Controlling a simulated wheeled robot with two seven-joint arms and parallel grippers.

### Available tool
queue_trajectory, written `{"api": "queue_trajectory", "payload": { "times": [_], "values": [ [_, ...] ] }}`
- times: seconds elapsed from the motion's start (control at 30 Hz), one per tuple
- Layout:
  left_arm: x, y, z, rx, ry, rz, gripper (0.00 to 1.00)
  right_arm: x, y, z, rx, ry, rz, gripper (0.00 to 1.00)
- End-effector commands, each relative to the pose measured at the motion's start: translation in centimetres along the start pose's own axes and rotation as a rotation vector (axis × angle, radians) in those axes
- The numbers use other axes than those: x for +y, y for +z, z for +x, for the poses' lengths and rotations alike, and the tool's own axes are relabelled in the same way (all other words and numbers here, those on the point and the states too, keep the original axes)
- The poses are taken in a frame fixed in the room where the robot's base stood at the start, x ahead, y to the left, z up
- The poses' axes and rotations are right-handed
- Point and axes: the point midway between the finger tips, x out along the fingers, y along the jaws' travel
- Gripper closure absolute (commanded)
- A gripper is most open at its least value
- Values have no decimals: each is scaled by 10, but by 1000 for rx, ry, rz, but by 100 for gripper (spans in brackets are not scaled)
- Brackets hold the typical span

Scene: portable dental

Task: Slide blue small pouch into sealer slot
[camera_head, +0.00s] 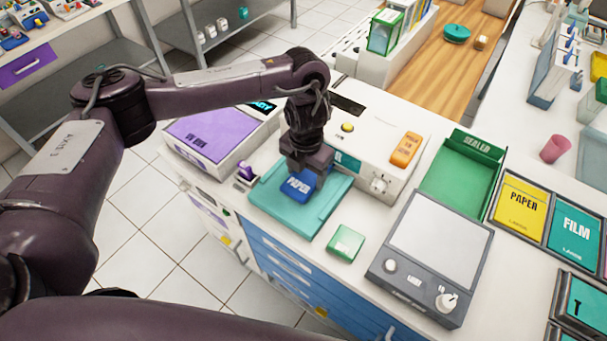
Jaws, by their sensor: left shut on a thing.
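A small blue pouch (297,187) marked PAPER is under my left gripper (306,170), which points down and is shut on it. The pouch is over the teal tray (275,205) at the front of the white sealer (372,150). I cannot tell whether the pouch touches the tray. The sealer has an orange label, a yellow button and a knob on its front. My arm and gripper hide part of its front, and the slot is not clearly seen. My right gripper is not in view.
A green pouch (345,242) lies right of the tray. A grey scale-like device (430,255) and a green SEALED tray (462,172) stand farther right. A purple-topped box (215,138) is on the left. PAPER (521,207) and FILM (574,233) bins are at the right.

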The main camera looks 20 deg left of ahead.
Motion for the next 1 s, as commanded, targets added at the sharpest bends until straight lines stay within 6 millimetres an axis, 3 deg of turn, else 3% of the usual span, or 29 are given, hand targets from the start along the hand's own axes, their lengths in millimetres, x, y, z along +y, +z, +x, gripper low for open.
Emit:
{"api": "queue_trajectory", "payload": {
  "times": [0.87, 0.9, 1.0],
  "values": [
    [0, 0, 1, 0, 0, 0, 61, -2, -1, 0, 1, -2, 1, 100],
    [0, 0, 1, 0, 0, 0, 32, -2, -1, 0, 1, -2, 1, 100],
    [0, 0, 2, 0, 0, 0, 19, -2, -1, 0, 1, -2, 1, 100]
  ]
}}
